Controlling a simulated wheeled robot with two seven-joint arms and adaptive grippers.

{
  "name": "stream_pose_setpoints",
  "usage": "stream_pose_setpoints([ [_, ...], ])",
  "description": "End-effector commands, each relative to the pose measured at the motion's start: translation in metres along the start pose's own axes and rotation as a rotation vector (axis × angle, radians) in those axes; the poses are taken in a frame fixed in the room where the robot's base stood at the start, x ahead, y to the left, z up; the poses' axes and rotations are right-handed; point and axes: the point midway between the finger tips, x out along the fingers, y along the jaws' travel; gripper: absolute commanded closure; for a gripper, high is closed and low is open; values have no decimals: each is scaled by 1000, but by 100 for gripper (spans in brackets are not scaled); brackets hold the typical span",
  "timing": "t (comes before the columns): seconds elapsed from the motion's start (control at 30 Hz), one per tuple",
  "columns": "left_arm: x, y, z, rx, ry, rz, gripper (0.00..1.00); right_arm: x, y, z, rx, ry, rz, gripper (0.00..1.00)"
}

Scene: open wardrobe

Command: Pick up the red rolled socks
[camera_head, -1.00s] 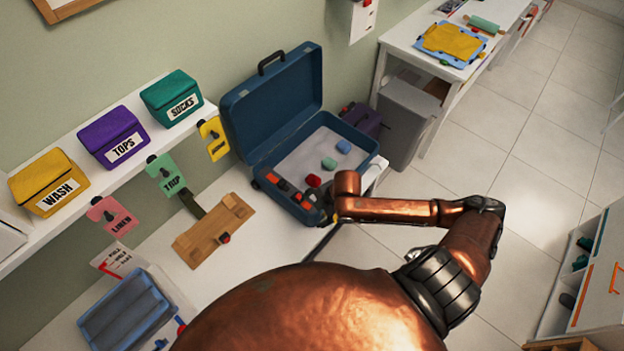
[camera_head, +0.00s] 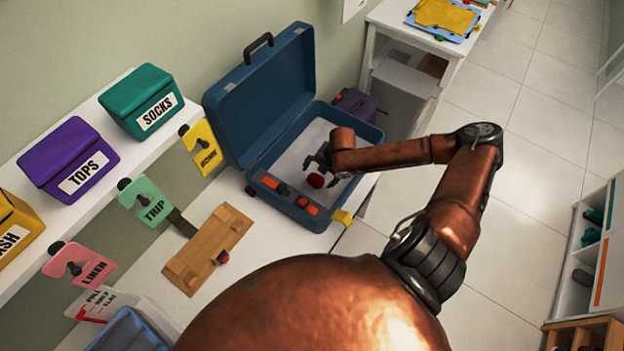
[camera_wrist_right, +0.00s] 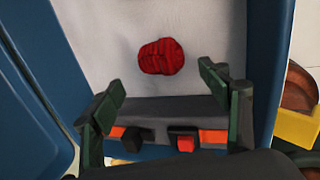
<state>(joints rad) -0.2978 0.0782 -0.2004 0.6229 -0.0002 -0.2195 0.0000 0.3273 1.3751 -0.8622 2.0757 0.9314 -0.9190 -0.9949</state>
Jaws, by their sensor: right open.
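The red rolled socks (camera_head: 316,180) lie on the pale lining inside the open blue suitcase (camera_head: 318,216). In the right wrist view the red rolled socks (camera_wrist_right: 161,57) sit beyond the fingertips, roughly between the two finger lines. My right gripper (camera_head: 318,160) is over the suitcase, close to the socks in the head view. In the right wrist view its two dark green fingers (camera_wrist_right: 165,80) are spread wide with nothing between them. No contact with the socks shows. My left gripper is not in view.
A grey strip with orange and black parts (camera_head: 288,192) runs along the suitcase's near side. The upright lid (camera_head: 265,95) stands at its back left. A wooden board (camera_head: 208,250) lies on the table nearby. Labelled bins, including SOCKS (camera_head: 141,100), stand on the shelf at left.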

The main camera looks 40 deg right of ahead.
Motion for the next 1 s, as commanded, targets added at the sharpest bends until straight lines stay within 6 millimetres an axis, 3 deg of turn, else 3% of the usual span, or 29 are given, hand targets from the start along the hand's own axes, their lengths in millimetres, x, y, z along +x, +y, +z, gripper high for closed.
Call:
stream_pose_setpoints([
  [0.1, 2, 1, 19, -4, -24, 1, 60, 12, -2, 2, 4, 0, 0, 31],
  [0.2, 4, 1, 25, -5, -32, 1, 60, 27, -1, 5, 4, 1, 0, 31],
  [0.43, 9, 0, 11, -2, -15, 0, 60, 55, 0, 7, 1, 1, 0, 31],
  [0.7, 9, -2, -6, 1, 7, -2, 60, 57, 1, 7, -2, 1, 1, 31],
  [1.0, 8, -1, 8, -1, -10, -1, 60, 57, 1, 7, -2, 1, 0, 50],
])
